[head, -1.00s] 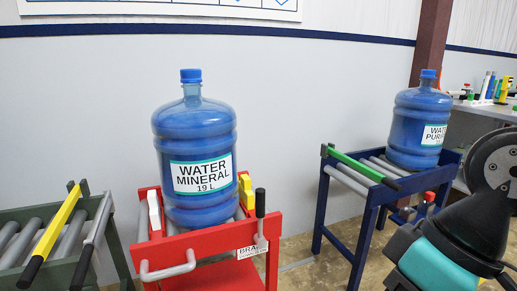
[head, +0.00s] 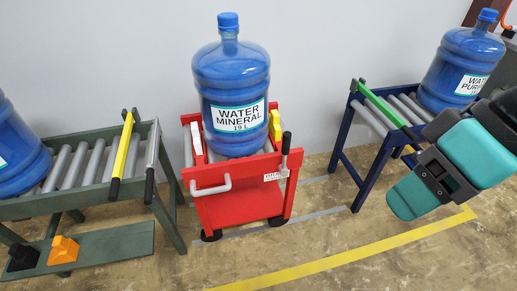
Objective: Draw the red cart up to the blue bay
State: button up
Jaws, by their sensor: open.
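The red cart (head: 240,207) stands on the floor in the middle, between the green roller stand and the blue bay. A blue jug labelled "WATER MINERAL 19 L" (head: 231,85) stands upright on it. The cart has a grey front handle (head: 211,188) and an upright black-gripped lever (head: 286,143) at its right, by a small white label. The blue bay (head: 361,180) is a roller stand to the right, with a floor gap between it and the cart. My gripper (head: 408,198), teal and dark, is open at the right, in front of the bay, apart from the cart.
A green roller stand (head: 161,207) with a yellow bar (head: 122,150) is at left, bearing another jug (head: 18,150). A green bar (head: 382,105) crosses the bay's near end; a "WATER PURIFIED"-type jug (head: 462,65) stands behind it. Yellow floor tape (head: 340,258) crosses the clear foreground.

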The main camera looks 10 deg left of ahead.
aim_at(233, 192)
jog(key=z, duration=1.5)
jog(key=k, duration=0.8)
jog(key=u, duration=1.2)
jog(key=i, duration=0.5)
